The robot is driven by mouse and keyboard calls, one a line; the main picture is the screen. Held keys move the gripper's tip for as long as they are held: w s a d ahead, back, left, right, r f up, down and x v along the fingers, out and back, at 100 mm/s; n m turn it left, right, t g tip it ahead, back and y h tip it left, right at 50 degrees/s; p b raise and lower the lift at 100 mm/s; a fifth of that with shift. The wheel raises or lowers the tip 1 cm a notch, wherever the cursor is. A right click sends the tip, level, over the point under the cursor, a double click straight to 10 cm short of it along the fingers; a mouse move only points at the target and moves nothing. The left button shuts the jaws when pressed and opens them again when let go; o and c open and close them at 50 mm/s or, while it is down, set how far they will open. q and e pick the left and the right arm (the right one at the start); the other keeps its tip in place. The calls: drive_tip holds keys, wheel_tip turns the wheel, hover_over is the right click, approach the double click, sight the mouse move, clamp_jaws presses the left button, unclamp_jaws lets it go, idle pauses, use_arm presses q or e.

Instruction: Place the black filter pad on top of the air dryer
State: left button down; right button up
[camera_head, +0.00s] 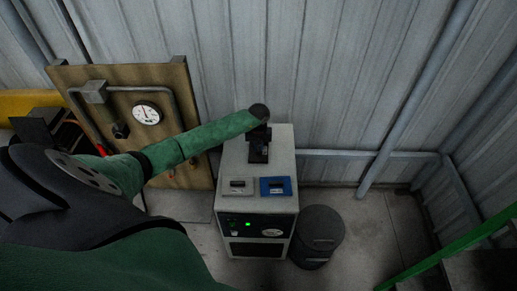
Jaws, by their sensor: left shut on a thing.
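The air dryer (232,152) is a pale upright box with a dark front panel and a lit green lamp. My left gripper (258,148) is above the rear middle of its top, with its arm reaching in from the left. It is shut on a small dark thing, apparently the black filter pad (258,157), at or just over the top. Gripper and pad are both dark, so their border and any contact with the top are unclear. A light grey pad (238,187) and a blue pad (276,186) lie side by side at the top's front. My right gripper is not in view.
A dark round bin (321,231) stands on the floor right of the dryer. A brown board with a gauge (147,113) and pipes stands left. A corrugated wall (330,80) is close behind. A green rail (448,248) crosses the lower right corner.

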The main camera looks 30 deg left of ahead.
use_arm(q)
drive_tip(key=shift+f, duration=0.1)
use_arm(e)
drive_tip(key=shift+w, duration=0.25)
use_arm(q)
drive_tip(key=c, duration=1.4)
unclamp_jaws()
drive_tip(key=shift+c, duration=0.2)
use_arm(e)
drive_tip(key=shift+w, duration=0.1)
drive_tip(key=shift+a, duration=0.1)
